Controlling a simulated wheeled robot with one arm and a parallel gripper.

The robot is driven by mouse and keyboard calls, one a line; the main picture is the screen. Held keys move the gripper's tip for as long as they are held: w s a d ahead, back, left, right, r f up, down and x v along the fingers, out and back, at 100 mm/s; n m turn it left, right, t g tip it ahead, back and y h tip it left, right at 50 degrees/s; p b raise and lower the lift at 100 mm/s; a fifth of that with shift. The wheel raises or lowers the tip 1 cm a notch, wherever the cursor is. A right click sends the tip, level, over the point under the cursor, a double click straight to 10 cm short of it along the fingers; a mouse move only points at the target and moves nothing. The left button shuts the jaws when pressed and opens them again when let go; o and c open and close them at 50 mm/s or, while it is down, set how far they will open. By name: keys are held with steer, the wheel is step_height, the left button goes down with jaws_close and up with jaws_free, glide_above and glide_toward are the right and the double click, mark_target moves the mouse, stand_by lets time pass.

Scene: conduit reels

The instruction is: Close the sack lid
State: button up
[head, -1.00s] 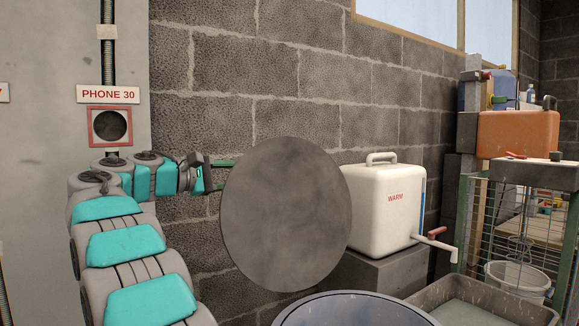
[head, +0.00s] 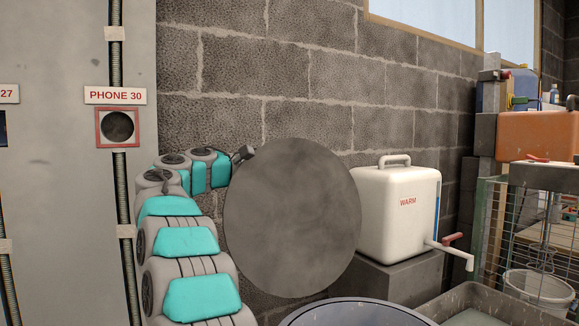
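A large round grey disc (head: 292,218), which looks like the lid, stands raised, its flat face toward the camera. Below it, at the bottom edge, is the blue-grey rim of a round container (head: 355,312), mostly cut off; I cannot tell if this is the sack. My grey and teal arm reaches up on the left of the disc. The dark end of my gripper (head: 243,153) shows at the disc's upper left edge. Its fingers are hidden behind the disc, so their opening and any contact cannot be seen.
A white water container marked WARM (head: 398,212) with a tap stands on a grey block (head: 390,280) at right. A grey trough (head: 490,306), a white bucket (head: 538,292) and a wire-mesh stand are further right. A block wall is behind; a grey panel is at left.

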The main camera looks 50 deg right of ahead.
steer(key=shift+s+d, duration=0.1)
steer(key=shift+d, duration=0.15)
jaws_close()
steer(key=shift+r, duration=0.1)
stand_by(1.2)
